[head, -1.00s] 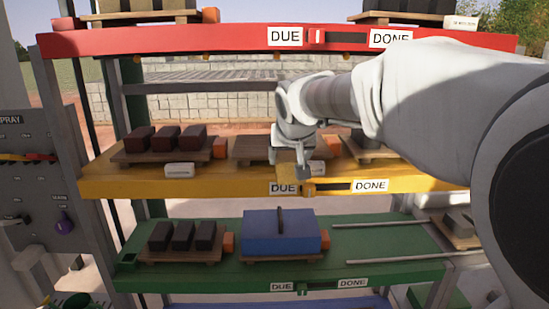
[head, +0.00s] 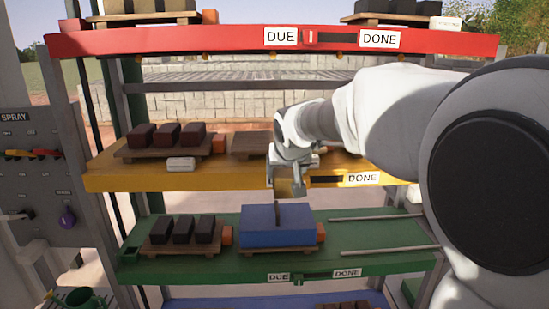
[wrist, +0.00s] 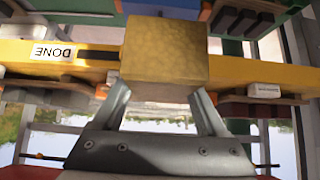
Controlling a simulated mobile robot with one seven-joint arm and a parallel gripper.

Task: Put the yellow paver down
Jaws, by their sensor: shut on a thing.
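The yellow paver (wrist: 165,52) is held between the two fingers of my gripper (wrist: 165,105), as the wrist view shows. In the head view my gripper (head: 288,188) hangs in front of the yellow shelf's front edge (head: 220,180), above the blue block (head: 262,226) on the green shelf. A wooden pallet (head: 250,143) on the yellow shelf is partly hidden behind my arm.
Three dark red blocks (head: 166,134) sit on a pallet at the left of the yellow shelf. Three dark blocks (head: 183,230) sit on the green shelf. Two rails (head: 385,250) lie at its right, with bare green surface between them. A red shelf (head: 200,41) spans above.

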